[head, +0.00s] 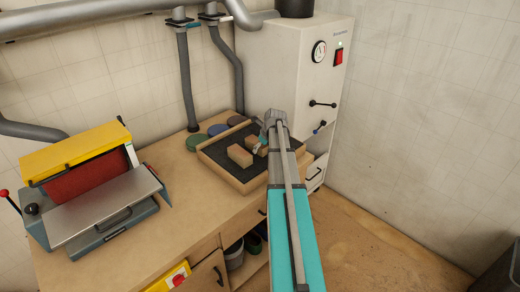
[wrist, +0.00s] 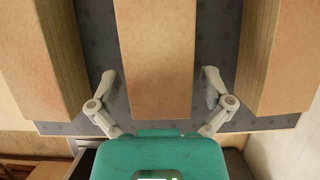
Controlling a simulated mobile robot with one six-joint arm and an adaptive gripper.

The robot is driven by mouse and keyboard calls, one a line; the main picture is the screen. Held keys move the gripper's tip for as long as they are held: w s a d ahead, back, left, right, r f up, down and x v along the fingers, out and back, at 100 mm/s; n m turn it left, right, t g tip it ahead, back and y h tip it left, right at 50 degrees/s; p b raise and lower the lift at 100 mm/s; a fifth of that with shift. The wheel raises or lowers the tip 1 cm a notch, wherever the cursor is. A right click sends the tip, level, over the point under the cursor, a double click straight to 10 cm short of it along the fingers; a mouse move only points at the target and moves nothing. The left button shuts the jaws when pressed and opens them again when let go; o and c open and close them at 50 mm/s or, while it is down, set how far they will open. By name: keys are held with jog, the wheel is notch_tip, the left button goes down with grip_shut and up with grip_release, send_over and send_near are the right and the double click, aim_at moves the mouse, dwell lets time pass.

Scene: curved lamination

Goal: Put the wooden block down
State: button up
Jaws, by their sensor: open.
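A wooden block (wrist: 155,60) lies on the dark mat between the two fingers of my gripper (wrist: 160,80) in the wrist view. The fingers are open, with a gap on each side of the block. A second block (wrist: 45,50) lies to its left and a third (wrist: 285,55) to its right. In the head view a block (head: 240,155) shows in the wooden tray (head: 245,184), with another (head: 256,140) close to my gripper (head: 259,150). My arm hides part of the tray's right side.
A yellow and grey sanding machine (head: 90,185) stands on the left of the workbench (head: 165,240). The bench between sander and tray is clear.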

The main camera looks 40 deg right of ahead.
jog(key=shift+r, duration=0.15)
jog(key=p+v, duration=1.1)
jog(key=v, duration=0.1)
dwell(0.6)
